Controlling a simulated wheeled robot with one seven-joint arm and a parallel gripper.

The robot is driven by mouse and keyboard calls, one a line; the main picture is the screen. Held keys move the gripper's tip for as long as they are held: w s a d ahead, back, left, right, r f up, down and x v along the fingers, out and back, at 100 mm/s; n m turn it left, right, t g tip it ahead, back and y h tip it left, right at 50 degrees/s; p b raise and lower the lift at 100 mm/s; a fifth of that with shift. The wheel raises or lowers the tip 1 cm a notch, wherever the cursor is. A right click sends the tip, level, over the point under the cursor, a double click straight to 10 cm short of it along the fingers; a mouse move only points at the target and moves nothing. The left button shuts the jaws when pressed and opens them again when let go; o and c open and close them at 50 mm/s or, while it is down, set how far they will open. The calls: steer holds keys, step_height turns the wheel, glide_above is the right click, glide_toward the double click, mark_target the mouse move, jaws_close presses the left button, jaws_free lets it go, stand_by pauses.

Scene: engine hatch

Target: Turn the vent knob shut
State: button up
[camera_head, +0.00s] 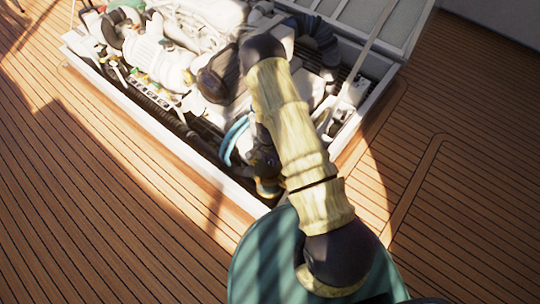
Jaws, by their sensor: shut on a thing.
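I cannot make out the vent knob; it may be hidden by my arm or too small to tell from the engine parts. The open engine hatch (165,141) lies across the top middle, with the engine (155,50) inside it. My arm reaches from the bottom right up over the hatch and covers part of its right half. I cannot pick out my gripper or its fingertips among the dark and pale parts there.
A raised pale lid (385,22) stands at the back right. The wooden deck (90,210) is clear at left and right.

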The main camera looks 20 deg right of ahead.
mark_target(268, 159)
steer(key=shift+m+p, duration=0.5)
steer(key=shift+m, duration=0.7)
steer(key=shift+w+a, duration=0.1)
steer(key=o, duration=1)
steer(key=shift+r, duration=0.15)
steer(key=r+p, duration=0.1)
steer(key=r, duration=0.4)
steer(key=r+p, duration=0.2)
steer(key=r, duration=0.4)
steer(key=r+p, duration=0.1)
steer(key=r, duration=0.5)
steer(key=shift+w+a, duration=0.1)
steer(key=shift+w, duration=0.15)
steer(key=shift+r, duration=0.1)
